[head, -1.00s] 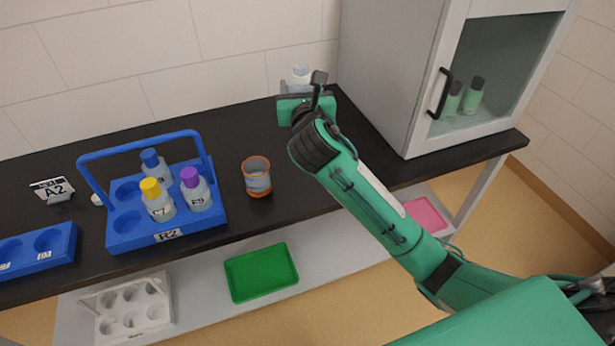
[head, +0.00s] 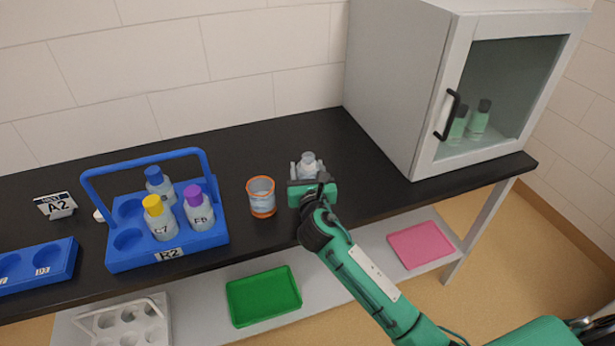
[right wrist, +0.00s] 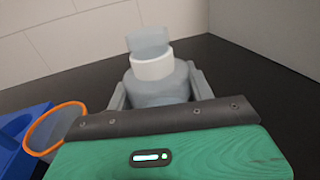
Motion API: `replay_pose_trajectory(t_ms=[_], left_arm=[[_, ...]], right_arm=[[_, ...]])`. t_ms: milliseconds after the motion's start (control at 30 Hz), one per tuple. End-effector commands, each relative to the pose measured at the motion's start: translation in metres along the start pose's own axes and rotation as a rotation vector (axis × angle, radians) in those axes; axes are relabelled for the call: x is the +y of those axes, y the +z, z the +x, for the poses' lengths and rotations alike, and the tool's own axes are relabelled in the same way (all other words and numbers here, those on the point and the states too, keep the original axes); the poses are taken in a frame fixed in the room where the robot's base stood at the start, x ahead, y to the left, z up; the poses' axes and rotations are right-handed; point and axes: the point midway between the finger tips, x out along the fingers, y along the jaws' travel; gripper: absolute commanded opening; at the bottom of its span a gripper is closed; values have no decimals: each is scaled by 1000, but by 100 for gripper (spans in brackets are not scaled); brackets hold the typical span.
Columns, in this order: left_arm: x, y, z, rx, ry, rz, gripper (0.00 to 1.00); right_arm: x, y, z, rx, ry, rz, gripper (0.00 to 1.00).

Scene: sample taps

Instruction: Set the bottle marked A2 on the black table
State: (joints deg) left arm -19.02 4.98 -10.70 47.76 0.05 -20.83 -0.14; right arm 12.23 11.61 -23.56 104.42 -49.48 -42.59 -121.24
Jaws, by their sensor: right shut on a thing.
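My right gripper (head: 308,172) is shut on a pale translucent bottle (head: 308,159) with a grey-white cap, over the black table (head: 345,150) between the orange-rimmed beaker and the cabinet. In the right wrist view the bottle (right wrist: 160,85) stands upright between the fingers. Its label is hidden, so I cannot read a mark on it. I cannot tell whether its base touches the table. A small sign reading A2 (head: 57,206) stands on the table at the left. My left gripper is not in view.
A blue carrier (head: 165,252) marked R2 holds bottles with blue, yellow and purple caps. An orange-rimmed beaker (head: 261,197) stands close left of my gripper. A grey cabinet (head: 390,90) stands at right. Green (head: 263,296) and pink (head: 421,245) trays lie on the lower shelf.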

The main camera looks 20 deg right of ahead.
Motion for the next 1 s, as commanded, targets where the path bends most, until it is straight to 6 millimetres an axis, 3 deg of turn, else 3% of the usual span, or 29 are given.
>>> replay_pose_trajectory(t_ms=[100,467,500,600,1000], left_arm=[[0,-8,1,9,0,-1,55],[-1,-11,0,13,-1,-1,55],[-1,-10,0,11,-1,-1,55],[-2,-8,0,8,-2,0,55],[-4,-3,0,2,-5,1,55]], right_arm=[[0,-18,0,2,1,0,23],[0,-21,0,0,1,-1,23],[0,-21,0,0,1,0,57],[0,-21,0,0,1,0,75],[0,-19,-7,1,2,-1,75]])
